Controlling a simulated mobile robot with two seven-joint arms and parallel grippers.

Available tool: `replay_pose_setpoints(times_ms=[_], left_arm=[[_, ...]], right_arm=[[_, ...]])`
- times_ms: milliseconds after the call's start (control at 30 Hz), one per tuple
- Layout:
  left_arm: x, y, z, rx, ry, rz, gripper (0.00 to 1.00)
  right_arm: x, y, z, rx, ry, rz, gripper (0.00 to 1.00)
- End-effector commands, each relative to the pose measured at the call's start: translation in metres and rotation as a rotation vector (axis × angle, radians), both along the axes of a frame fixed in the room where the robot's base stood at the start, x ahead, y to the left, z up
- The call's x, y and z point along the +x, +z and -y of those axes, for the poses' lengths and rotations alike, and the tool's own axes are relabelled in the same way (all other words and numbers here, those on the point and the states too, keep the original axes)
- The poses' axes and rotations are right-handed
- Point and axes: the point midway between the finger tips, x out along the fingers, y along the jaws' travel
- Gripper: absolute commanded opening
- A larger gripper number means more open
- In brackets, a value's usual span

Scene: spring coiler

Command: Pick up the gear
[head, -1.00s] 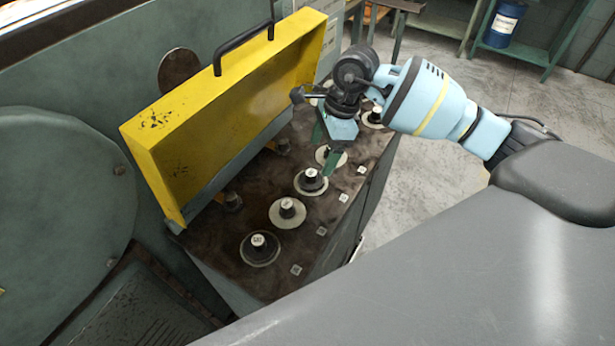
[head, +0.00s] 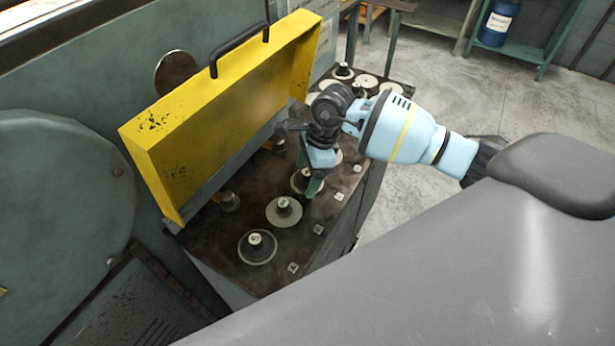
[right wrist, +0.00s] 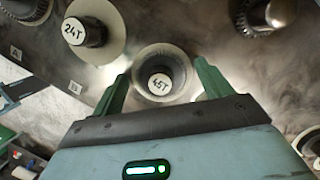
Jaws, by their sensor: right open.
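Several gears sit on posts in a row on the dark brown machine top. My right gripper (head: 311,184) has green fingers and hangs over the third gear (head: 298,184) from the front, partly hiding it. In the right wrist view, a gear marked 45T (right wrist: 160,84) lies between the open, empty fingers. I cannot tell how far above it the fingertips are. A pale disc gear marked 24T (right wrist: 104,38) is to its upper left. In the head view, a dark gear (head: 257,254) is nearest, with a pale disc gear (head: 284,216) behind it. My left gripper is not in view.
A raised yellow cover (head: 215,110) with a black handle stands along the left of the gear row. More gears and discs (head: 365,82) lie at the far end. Open concrete floor is on the right. A blue drum (head: 499,22) stands on a shelf behind.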

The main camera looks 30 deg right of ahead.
Motion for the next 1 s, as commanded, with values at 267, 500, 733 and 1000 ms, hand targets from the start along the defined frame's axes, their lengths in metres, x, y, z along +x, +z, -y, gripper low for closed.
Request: replay_pose_setpoints(times_ms=[267, 500, 733, 1000], left_arm=[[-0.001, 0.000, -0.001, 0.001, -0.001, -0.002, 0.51], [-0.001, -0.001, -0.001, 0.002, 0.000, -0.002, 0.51], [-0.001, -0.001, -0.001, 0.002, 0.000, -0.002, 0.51], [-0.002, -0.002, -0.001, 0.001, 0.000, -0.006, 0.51]], right_arm=[[0.000, 0.000, 0.000, 0.000, 0.000, 0.000, 0.57], [0.000, 0.000, 0.000, 0.000, 0.000, 0.000, 0.26], [0.000, 0.001, 0.000, 0.000, -0.001, 0.002, 0.20], [0.001, 0.012, 0.000, 0.001, -0.001, 0.004, 0.20]])
